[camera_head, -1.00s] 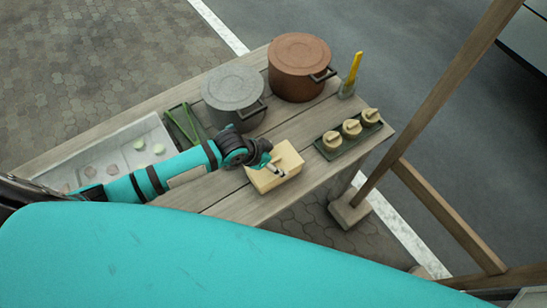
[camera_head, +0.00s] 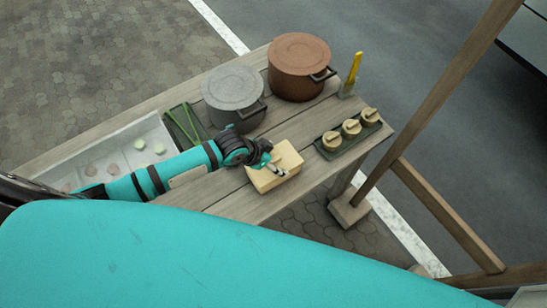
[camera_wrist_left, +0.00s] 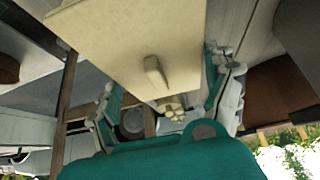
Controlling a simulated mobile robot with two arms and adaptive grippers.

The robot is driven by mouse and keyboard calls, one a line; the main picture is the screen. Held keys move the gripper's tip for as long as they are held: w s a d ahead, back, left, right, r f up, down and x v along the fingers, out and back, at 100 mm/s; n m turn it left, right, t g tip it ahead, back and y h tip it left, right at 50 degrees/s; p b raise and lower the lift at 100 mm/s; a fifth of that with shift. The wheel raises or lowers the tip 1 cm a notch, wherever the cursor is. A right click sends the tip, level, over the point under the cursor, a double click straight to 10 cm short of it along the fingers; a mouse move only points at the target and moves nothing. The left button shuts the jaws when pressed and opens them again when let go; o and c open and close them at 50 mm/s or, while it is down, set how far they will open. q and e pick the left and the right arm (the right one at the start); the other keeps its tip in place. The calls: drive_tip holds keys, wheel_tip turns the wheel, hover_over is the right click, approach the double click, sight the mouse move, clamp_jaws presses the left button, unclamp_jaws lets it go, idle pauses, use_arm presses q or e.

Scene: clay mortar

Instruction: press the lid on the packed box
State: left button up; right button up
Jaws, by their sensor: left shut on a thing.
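A pale cream box (camera_head: 268,186) stands near the front edge of the wooden table. Its cream lid (camera_head: 291,156) lies over it, with a raised handle on top. I cannot tell whether the lid sits fully down. My left gripper (camera_head: 275,167) reaches in from the left over the lid and is shut on it, seemingly at the handle. In the left wrist view the lid (camera_wrist_left: 135,35) fills the upper middle, with its handle (camera_wrist_left: 154,76) between the fingers. The fingers hide part of the lid. My right gripper is not in view.
A dark tray (camera_head: 349,146) with several round lidded pots lies right of the box. A grey pot (camera_head: 232,92) and a copper pot (camera_head: 297,62) stand behind. A yellow-handled tool (camera_head: 354,66) stands in a small holder. A pale tray (camera_head: 122,142) is at left.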

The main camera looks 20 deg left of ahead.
use_arm(q)
drive_tip(key=shift+f, duration=0.3)
idle(0.4)
drive_tip(key=shift+f, duration=0.15)
idle(0.7)
drive_tip(key=o, duration=0.6)
drive_tip(key=shift+p, duration=0.3)
drive_tip(key=shift+r+p, duration=3.05)
drive_tip(key=shift+p, duration=0.2)
clamp_jaws()
